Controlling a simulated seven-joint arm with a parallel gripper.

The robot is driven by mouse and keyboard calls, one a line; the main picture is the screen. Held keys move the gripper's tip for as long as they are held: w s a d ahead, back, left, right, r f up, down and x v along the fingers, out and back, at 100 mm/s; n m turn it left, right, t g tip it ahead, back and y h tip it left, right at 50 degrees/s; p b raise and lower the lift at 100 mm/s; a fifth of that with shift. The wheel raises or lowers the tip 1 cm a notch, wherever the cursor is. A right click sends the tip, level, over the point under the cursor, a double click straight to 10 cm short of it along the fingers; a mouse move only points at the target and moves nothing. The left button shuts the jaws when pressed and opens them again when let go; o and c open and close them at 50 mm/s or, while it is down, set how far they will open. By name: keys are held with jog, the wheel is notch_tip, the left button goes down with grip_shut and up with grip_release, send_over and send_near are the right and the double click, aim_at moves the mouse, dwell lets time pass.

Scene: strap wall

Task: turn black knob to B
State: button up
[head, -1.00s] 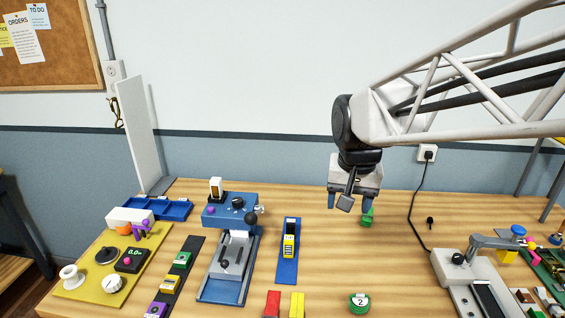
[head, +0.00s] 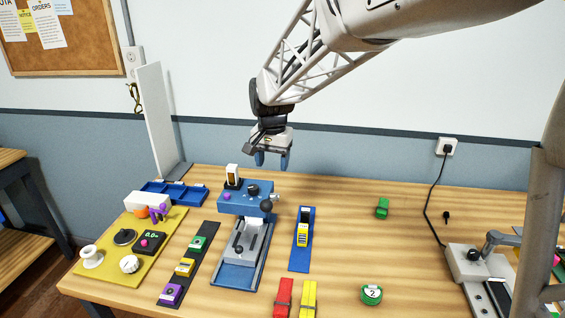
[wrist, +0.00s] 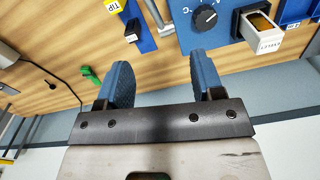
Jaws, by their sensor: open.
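The black knob (head: 253,188) sits on top of the blue press-like machine (head: 230,203), at its back. My gripper (head: 272,160) is above and behind the machine, apart from the knob. Its two blue fingers (wrist: 163,82) are open with nothing between them.
A white block in a black holder (head: 233,177) stands left of the knob, and a black ball-ended lever (head: 267,206) is in front. A yellow board (head: 110,265) with dials lies left. A blue strip (head: 302,255) lies right.

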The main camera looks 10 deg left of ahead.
send_over(253, 187)
notch_tip(253, 187, down, 2)
jog(key=shift+w+f, duration=0.1)
jog(key=shift+f, duration=0.15)
jog(key=shift+f, duration=0.15)
jog(key=shift+f, duration=3.75)
jog(key=shift+c, duration=0.2)
jog(key=c, duration=0.9)
